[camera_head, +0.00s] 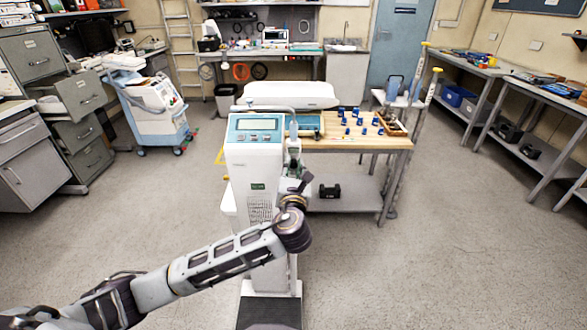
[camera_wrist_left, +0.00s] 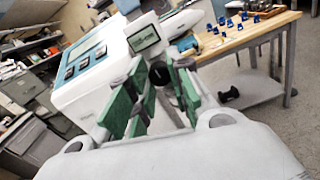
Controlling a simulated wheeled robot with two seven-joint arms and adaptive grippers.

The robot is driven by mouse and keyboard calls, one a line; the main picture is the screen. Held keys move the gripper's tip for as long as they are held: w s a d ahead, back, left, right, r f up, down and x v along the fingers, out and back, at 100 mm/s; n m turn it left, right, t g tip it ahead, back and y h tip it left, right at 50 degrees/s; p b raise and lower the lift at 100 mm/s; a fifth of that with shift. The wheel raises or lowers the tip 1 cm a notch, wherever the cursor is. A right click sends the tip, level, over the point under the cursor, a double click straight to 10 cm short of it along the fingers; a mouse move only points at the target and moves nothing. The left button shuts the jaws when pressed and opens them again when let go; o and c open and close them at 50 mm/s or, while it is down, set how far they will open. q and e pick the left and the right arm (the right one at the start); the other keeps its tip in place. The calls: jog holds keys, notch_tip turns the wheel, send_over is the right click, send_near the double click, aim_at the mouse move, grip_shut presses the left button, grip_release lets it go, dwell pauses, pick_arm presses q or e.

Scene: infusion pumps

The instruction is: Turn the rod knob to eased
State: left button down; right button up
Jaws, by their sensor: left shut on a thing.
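In the left wrist view, the pump's white body (camera_wrist_left: 85,95) lies on the left. The dark rod knob (camera_wrist_left: 159,73) sits between the green-padded fingers of my left gripper (camera_wrist_left: 158,85), which is shut on it. In the head view, my left gripper (camera_head: 293,170) is at the pump's right side, and the knob is hidden there. The knob's marking cannot be read. My right gripper is in neither view.
A wooden-topped table (camera_head: 345,145) with several small blue parts stands close behind and right of the pump. A black object (camera_head: 330,191) lies on its lower shelf. A white and blue cart (camera_head: 155,110) stands to the left.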

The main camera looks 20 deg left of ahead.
pick_arm(q)
jog(key=shift+n+p, duration=0.35)
jog(key=shift+n, duration=0.25)
jog(key=shift+r, duration=0.1)
jog(key=n+p, duration=0.1)
jog(key=n, duration=0.1)
jog(key=shift+n, duration=0.3)
jog(key=shift+n+p, duration=0.65)
jog(key=shift+n, duration=0.55)
jog(key=n, duration=0.3)
jog(key=shift+n, duration=2)
jog(key=n, duration=0.3)
jog(key=shift+b, duration=0.35)
jog(key=shift+n, duration=0.4)
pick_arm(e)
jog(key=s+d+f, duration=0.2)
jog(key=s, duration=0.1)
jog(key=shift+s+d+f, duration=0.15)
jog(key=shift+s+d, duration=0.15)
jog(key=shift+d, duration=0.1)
pick_arm(q)
jog(key=shift+n, duration=0.3)
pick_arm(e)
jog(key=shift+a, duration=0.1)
